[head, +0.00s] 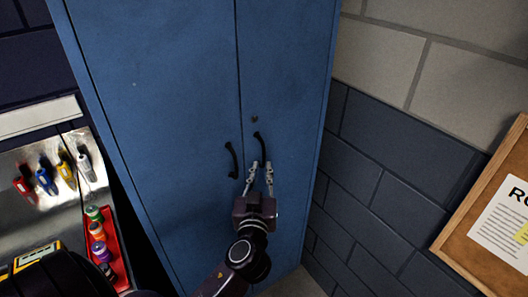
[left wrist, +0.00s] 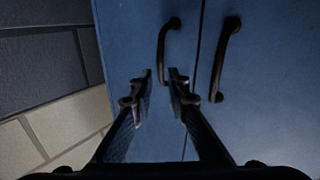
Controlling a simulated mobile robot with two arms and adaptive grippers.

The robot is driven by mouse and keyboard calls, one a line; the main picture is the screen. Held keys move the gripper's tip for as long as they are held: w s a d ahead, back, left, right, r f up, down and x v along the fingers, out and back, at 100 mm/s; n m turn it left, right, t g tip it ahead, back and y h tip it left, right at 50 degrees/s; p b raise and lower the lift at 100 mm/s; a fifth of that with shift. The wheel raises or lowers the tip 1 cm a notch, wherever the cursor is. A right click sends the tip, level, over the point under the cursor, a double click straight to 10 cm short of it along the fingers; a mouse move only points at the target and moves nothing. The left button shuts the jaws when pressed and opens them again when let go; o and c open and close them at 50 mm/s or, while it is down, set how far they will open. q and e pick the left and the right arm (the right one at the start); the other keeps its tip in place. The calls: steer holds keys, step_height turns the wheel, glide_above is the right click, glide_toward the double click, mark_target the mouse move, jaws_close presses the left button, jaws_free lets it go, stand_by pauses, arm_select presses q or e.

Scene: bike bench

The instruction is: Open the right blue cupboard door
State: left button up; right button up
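The blue cupboard has a left door (head: 165,120) and a right door (head: 287,75), both shut with a thin seam between them. The right door's black handle (head: 261,146) is a vertical bar beside the seam. My left gripper (head: 258,167) is open at the lower end of this handle. In the left wrist view the right handle (left wrist: 163,45) reaches down to the gap between the two open fingertips (left wrist: 161,77). The fingers are not closed on it; contact cannot be told. My right gripper is not in view.
The left door's handle (head: 231,160) is close to my left gripper, across the seam. A brick wall (head: 385,150) and a cork board (head: 490,215) stand at the right. A red tray (head: 120,262) with several bottles and a metal panel with markers are at the left.

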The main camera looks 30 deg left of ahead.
mark_target(264, 155)
arm_select(q)
steer(key=p+x, duration=0.2)
steer(key=x, duration=0.4)
steer(key=shift+w+a+r+p, duration=0.1)
steer(key=shift+w+r+p, duration=0.1)
steer(key=shift+w+p, duration=0.1)
steer(key=shift+w+a+f, duration=0.1)
steer(key=shift+w+a, duration=0.2)
steer(key=shift+w, duration=0.15)
steer(key=shift+c, duration=0.3)
jaws_close()
